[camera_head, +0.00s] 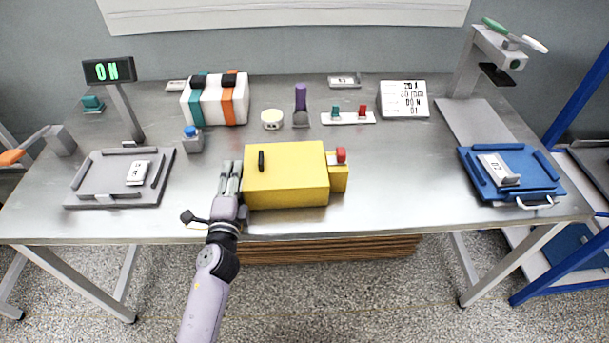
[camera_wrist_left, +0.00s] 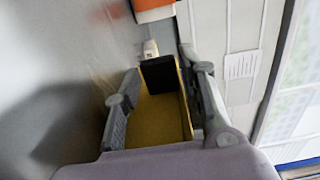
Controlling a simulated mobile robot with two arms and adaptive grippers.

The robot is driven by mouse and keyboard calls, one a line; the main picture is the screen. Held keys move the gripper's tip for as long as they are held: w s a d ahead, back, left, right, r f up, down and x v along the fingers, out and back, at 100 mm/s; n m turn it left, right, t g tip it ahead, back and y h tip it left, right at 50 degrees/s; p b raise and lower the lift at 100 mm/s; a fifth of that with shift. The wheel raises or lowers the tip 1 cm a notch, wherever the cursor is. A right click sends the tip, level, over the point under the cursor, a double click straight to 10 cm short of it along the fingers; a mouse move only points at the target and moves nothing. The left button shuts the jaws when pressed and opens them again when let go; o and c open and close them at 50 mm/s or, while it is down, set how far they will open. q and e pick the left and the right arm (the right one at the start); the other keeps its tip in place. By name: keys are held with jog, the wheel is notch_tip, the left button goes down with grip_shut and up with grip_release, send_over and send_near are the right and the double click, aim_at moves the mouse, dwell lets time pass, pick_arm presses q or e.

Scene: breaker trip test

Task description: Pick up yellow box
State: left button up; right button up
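The yellow box (camera_head: 285,178) stands on the metal table near its front middle. It has a black handle (camera_head: 261,160) on top and a red button (camera_head: 341,155) on a smaller yellow block at its right end. My left gripper (camera_head: 231,170) is close beside the box's left end. In the left wrist view its fingers (camera_wrist_left: 160,105) are spread apart, with a yellow surface (camera_wrist_left: 160,122) and a black part (camera_wrist_left: 158,73) showing between them. I cannot tell whether the fingers touch the box. My right gripper is not in view.
Behind the box are a striped box (camera_head: 215,104), a white round pot (camera_head: 272,119), a purple-handled lever (camera_head: 301,105) and a switch strip (camera_head: 348,118). A grey tray (camera_head: 92,180) lies left, a blue tray (camera_head: 545,180) right. The table right of the box is clear.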

pick_arm(q)
grip_shut()
dwell(0.3)
jog(key=shift+r, duration=0.15)
notch_tip(320, 180, up, 20)
jog(key=p, duration=0.7)
jog(key=shift+p, duration=0.35)
